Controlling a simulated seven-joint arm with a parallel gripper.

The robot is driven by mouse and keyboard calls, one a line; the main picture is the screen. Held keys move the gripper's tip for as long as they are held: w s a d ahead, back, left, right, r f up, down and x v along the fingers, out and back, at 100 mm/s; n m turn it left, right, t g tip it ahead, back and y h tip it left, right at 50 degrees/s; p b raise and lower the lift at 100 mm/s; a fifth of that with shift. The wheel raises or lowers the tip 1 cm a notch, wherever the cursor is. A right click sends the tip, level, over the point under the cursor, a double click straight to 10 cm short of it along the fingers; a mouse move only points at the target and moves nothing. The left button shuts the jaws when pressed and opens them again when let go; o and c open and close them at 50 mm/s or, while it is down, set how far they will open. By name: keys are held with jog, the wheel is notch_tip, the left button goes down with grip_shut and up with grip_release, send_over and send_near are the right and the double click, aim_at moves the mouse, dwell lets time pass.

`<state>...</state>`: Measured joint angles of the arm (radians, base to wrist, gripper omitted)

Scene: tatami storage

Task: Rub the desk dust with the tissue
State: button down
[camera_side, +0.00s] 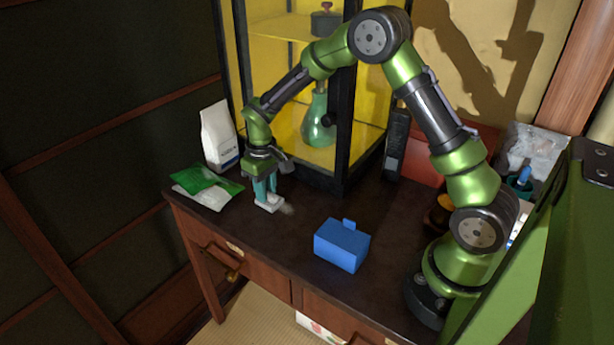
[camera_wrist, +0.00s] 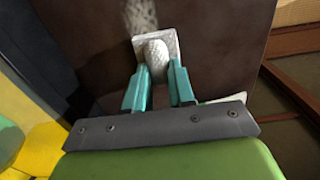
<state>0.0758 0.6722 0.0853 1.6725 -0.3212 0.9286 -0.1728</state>
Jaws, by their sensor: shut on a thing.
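The tissue is a small white pad; in the side view the tissue (camera_side: 268,204) sits at the desk surface under my fingers. In the wrist view the tissue (camera_wrist: 168,40) shows as a pale square with a rounded bulge between the fingertips. My gripper (camera_side: 265,188) points down and is shut on the bulge; its teal fingers also show in the wrist view (camera_wrist: 159,80). A pale grey dust patch (camera_side: 287,209) lies on the dark desk (camera_side: 300,199) just right of the tissue. In the wrist view the dust (camera_wrist: 140,15) extends from the tissue's far edge.
A blue box (camera_side: 341,246) stands on the desk to the right. Green and white packets (camera_side: 206,184) and a white bag (camera_side: 219,137) are left of my gripper. A glass cabinet (camera_side: 342,130) stands close behind. Desk between tissue and blue box is clear.

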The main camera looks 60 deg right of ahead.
jog(key=shift+s, duration=5.15)
notch_tip(320, 180, up, 8)
